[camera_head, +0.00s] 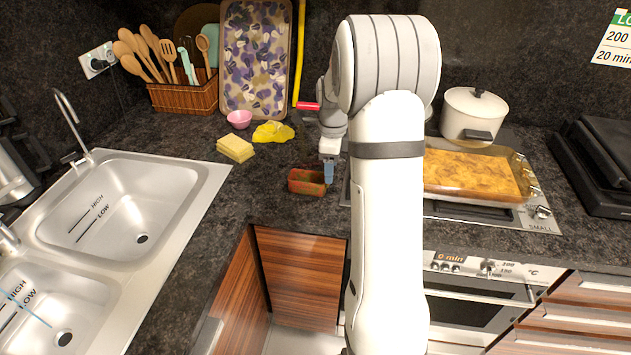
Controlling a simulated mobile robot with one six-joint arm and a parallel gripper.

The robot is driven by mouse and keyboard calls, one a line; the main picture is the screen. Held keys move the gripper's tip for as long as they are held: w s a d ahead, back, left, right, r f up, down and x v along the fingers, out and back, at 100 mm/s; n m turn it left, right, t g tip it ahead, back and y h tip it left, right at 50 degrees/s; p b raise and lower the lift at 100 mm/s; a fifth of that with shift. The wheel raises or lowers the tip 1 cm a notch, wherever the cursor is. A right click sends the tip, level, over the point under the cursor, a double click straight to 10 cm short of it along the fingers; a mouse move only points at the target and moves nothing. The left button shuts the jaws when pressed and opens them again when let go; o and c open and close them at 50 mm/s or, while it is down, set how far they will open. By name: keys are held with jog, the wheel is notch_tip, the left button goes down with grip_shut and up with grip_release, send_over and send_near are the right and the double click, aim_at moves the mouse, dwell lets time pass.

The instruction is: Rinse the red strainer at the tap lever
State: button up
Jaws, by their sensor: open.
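A small red-brown, open-topped box-like piece (307,184), which looks like the red strainer, sits on the dark counter left of the stove. I cannot make out any holes in it. My gripper (328,173) points down at its right end, with the blue fingertip over or beside its rim. It is open; I cannot tell whether it touches the piece. The tap (74,122) rises behind the double sink at left, with a small lever (69,157) at its base. Another tap part (6,238) shows at the left edge.
The steel sink (190,210) has two basins. A yellow sponge (235,148), a yellow cloth (273,132) and a pink bowl (239,119) lie behind the piece. A glass baking dish (470,199) and white pot (473,115) stand right of my arm. A cabinet door (243,290) hangs open below.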

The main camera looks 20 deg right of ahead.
aim_at(309, 178)
notch_tip(309, 178, down, 4)
jog(key=shift+a+f+p, duration=0.1)
jog(key=shift+f+p, duration=0.1)
jog(key=shift+p, duration=0.15)
jog(key=shift+c, duration=0.2)
